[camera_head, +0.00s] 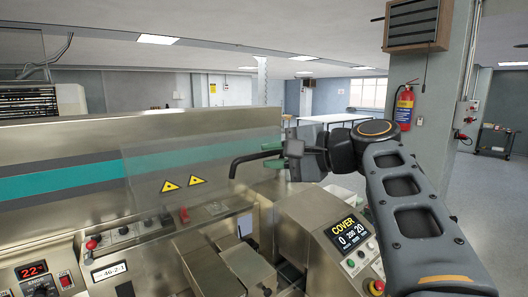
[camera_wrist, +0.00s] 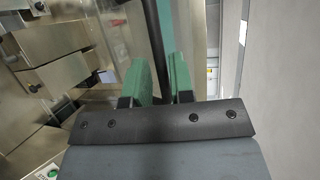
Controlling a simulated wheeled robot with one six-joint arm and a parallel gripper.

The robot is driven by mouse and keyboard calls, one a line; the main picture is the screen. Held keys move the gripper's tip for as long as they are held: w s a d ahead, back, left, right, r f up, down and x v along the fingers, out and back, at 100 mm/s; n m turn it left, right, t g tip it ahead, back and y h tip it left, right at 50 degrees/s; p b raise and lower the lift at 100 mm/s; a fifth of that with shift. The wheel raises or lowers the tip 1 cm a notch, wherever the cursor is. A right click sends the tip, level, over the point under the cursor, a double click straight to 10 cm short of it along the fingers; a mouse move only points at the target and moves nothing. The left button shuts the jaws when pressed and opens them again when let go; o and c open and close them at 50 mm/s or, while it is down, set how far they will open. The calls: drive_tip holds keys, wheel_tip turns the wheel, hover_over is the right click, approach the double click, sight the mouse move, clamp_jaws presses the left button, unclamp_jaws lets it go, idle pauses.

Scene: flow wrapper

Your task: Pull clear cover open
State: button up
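The clear cover (camera_head: 150,176) is a see-through panel on the front of the metal machine, with two yellow warning triangles. It hangs over the machine's working area, and its exact tilt is hard to tell. A black bent handle (camera_head: 243,161) sticks out at its right side. My gripper (camera_head: 272,155) has green fingers, one above and one below the handle bar. The handle's end is hidden behind my gripper.
A control panel reading COVER (camera_head: 345,235) stands below my arm, with buttons and a red knob. Metal blocks (camera_head: 245,265) lie under the cover. A pillar with a fire extinguisher (camera_head: 404,106) stands behind on the right. Open floor lies at the far right.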

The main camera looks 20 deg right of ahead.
drive_tip(key=shift+x, duration=1.25)
clamp_jaws()
